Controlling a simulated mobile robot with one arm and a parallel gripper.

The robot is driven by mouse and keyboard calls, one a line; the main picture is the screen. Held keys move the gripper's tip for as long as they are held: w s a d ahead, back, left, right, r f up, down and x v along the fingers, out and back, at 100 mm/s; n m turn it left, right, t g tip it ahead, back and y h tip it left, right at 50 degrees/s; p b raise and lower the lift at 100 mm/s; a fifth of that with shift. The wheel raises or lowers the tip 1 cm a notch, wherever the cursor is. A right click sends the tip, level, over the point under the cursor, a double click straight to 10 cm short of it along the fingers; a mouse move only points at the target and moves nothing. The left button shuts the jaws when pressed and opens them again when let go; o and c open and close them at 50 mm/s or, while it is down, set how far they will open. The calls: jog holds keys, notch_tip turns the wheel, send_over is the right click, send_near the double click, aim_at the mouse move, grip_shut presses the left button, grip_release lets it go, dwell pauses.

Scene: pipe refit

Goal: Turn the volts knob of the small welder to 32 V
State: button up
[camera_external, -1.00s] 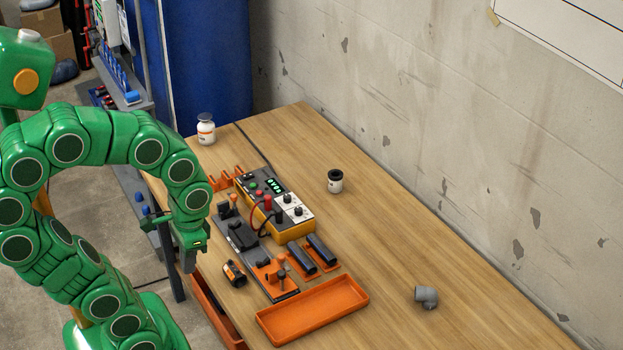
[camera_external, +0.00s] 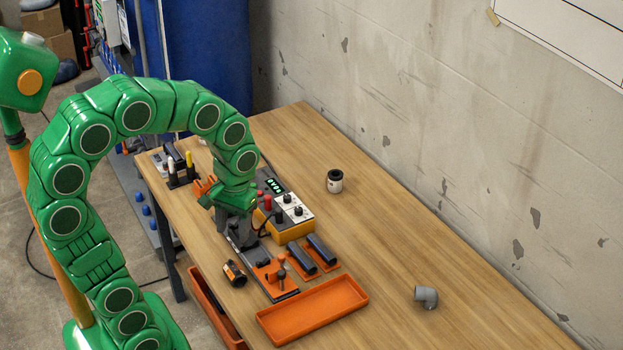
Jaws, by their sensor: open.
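The small welder (camera_external: 290,232) is a yellow box with a dark top and a green lit display (camera_external: 274,186). Its white panel carries two dark knobs, one (camera_external: 287,199) farther back and one (camera_external: 298,212) nearer the front. Their labels and settings are too small to read. My gripper (camera_external: 237,238) points down over the dark fixture plate, just left of the welder and apart from the knobs. It is open; its fingers are partly hidden by my wrist. My arm covers the welder's left rear part.
An orange tray (camera_external: 312,333), two dark bars in orange holders (camera_external: 321,249) and a clamp plate (camera_external: 283,293) lie in front. A black-orange cylinder (camera_external: 234,273), a jar (camera_external: 334,181) and a grey elbow (camera_external: 426,296) stand around. The table's right side is mostly clear.

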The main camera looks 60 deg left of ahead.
jog(key=w+a+f+n, duration=0.1)
jog(key=w+a+n, duration=0.3)
jog(key=w, duration=0.4)
jog(key=n+t, duration=0.1)
jog(key=n, duration=1.4)
send_near(288, 196)
jog(key=shift+s+d+f, duration=0.2)
jog(key=shift+s+d, duration=0.1)
jog(key=shift+d, duration=0.05)
jog(key=shift+w+a+f, duration=0.1)
jog(key=shift+a+f, duration=0.15)
jog(key=shift+f, duration=3.85)
grip_shut()
